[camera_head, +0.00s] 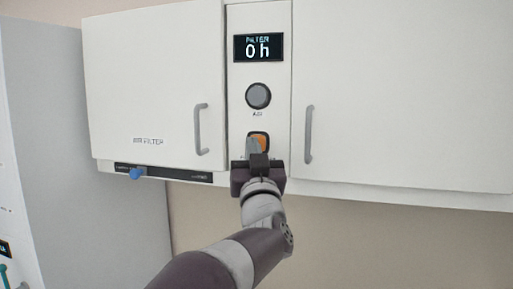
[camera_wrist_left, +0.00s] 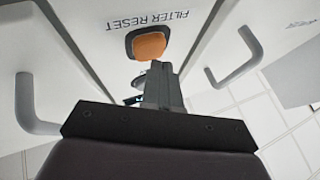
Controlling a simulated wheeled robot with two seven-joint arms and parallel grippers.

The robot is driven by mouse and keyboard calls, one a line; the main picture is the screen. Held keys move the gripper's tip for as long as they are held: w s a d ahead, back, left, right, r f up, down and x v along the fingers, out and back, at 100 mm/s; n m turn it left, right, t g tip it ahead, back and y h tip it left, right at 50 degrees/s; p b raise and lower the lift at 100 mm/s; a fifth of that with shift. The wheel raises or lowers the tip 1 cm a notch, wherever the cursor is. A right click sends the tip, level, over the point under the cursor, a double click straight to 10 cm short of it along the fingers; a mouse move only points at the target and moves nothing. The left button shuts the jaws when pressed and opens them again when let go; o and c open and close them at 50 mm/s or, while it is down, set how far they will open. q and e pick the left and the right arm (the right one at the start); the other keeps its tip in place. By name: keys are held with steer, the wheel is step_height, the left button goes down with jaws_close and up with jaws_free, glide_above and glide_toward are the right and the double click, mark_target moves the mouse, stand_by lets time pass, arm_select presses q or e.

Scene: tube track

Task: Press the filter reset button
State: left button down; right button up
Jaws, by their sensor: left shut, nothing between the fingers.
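The filter reset button is an orange, rounded button (camera_head: 262,142) in a dark frame on the narrow panel between two white cabinet doors. In the left wrist view the button (camera_wrist_left: 149,45) sits below the upside-down words FILTER RESET. My left gripper (camera_head: 258,160) is shut and empty. Its fingertips are right at the button and hide part of its lower side in the head view. In the wrist view the shut fingers (camera_wrist_left: 155,75) end just under the button; I cannot tell whether they touch it. My right gripper is not in view.
A display (camera_head: 258,47) reads FILTER 0 h. A round grey button (camera_head: 258,96) sits below it. Door handles (camera_head: 201,130) and (camera_head: 309,134) flank the panel. A blue knob (camera_head: 136,173) is on a black strip at the lower left. Space below the cabinet is clear.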

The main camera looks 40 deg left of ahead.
arm_select(q)
steer(key=shift+s+d, duration=0.1)
steer(key=shift+s, duration=0.15)
steer(key=shift+s, duration=0.1)
steer(key=shift+s+d+b, duration=0.25)
steer(key=shift+s+b, duration=0.05)
steer(key=shift+s, duration=0.45)
steer(key=shift+s+d+b, duration=0.25)
steer(key=shift+s+b, duration=0.1)
steer(key=shift+s, duration=0.45)
steer(key=shift+s+d+b, duration=0.25)
steer(key=shift+s+b, duration=0.05)
steer(key=shift+s, duration=0.45)
